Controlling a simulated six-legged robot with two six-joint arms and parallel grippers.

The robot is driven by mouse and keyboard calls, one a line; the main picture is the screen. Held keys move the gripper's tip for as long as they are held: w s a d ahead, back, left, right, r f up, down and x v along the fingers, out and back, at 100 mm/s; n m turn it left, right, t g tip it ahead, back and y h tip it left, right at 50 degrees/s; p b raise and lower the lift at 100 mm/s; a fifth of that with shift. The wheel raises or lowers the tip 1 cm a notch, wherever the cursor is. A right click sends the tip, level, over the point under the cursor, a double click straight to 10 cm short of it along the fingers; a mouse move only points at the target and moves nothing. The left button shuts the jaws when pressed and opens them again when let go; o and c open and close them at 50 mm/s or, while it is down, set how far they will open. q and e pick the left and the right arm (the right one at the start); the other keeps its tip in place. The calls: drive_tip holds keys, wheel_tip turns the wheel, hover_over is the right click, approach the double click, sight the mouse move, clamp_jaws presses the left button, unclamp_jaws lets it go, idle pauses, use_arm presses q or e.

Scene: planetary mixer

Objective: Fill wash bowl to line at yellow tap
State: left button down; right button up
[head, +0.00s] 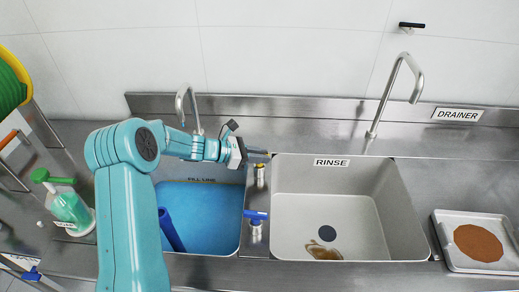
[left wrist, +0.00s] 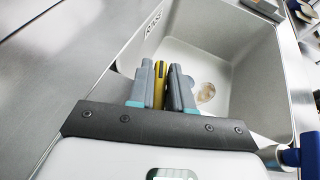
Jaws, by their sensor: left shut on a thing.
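The wash bowl (head: 205,215) is the left basin and holds blue liquid. A dark "FILL LINE" mark (head: 201,181) shows at its back wall, right by the liquid's far edge; I cannot tell the exact level against it. The yellow tap (head: 260,173) stands on the strip between the two basins. My left gripper (head: 255,157) is at the top of this tap. In the left wrist view its fingers (left wrist: 160,85) are shut on the yellow tap handle (left wrist: 159,80). My left arm hides the left part of the wash bowl. My right gripper is in neither view.
A blue tap (head: 256,217) stands in front of the yellow one. The RINSE basin (head: 330,215) at right has a brown stain near its drain. Two spouts (head: 188,100) (head: 395,95) rise behind. A green-topped bottle (head: 70,205) stands left, a tray (head: 455,262) right.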

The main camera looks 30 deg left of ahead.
use_arm(q)
drive_tip(key=shift+m+g+h, duration=0.6)
drive_tip(key=shift+m, duration=0.1)
drive_tip(key=shift+m+g+h, duration=0.6)
drive_tip(key=shift+m+g, duration=0.3)
drive_tip(key=c, duration=1.1)
unclamp_jaws()
drive_tip(key=shift+b+v, duration=0.8)
drive_tip(key=shift+v, duration=5.25)
